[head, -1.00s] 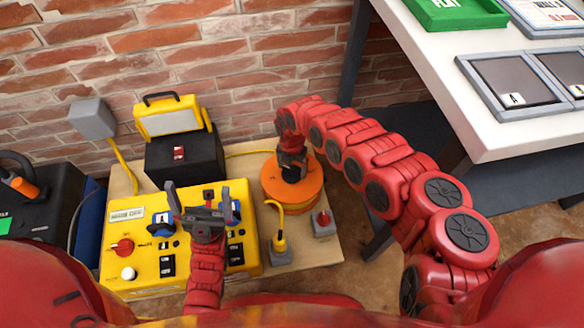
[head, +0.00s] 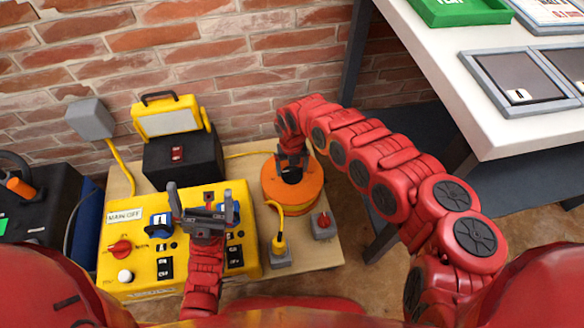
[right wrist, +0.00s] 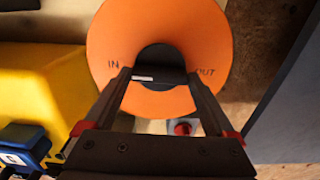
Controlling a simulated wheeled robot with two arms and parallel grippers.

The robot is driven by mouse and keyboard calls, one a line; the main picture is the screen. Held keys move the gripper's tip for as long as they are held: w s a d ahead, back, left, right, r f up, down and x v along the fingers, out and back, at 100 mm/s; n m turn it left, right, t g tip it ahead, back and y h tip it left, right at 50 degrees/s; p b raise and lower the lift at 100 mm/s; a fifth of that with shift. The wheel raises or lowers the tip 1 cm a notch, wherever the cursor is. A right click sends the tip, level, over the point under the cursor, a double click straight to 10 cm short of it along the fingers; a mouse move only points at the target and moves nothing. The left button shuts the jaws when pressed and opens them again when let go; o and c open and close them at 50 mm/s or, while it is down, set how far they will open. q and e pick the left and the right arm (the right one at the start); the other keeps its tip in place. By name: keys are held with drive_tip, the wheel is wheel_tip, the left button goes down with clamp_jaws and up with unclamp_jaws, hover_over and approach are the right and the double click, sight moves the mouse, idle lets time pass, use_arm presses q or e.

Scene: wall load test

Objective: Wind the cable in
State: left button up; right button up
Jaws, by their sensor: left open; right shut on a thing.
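The orange cable reel (head: 311,190) stands on the board, right of the yellow panel. In the right wrist view the reel (right wrist: 205,38) shows the marks IN at left and OUT at right. My right gripper (head: 291,172) is shut on the reel's dark hub from above; in the right wrist view its fingers (right wrist: 160,78) reach the hub (right wrist: 160,57). Yellow cable (head: 273,204) runs from the reel to a yellow plug (head: 279,243) on a grey block. My left gripper (head: 200,200) is open and empty above the yellow panel (head: 130,262).
The panel has a red knob (head: 121,249) and blue switches. A black case with a yellow lamp (head: 168,118) stands behind. The white table (head: 450,60) is at right.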

idle(0.5)
drive_tip(key=o, duration=1.1)
drive_tip(key=shift+c, duration=0.2)
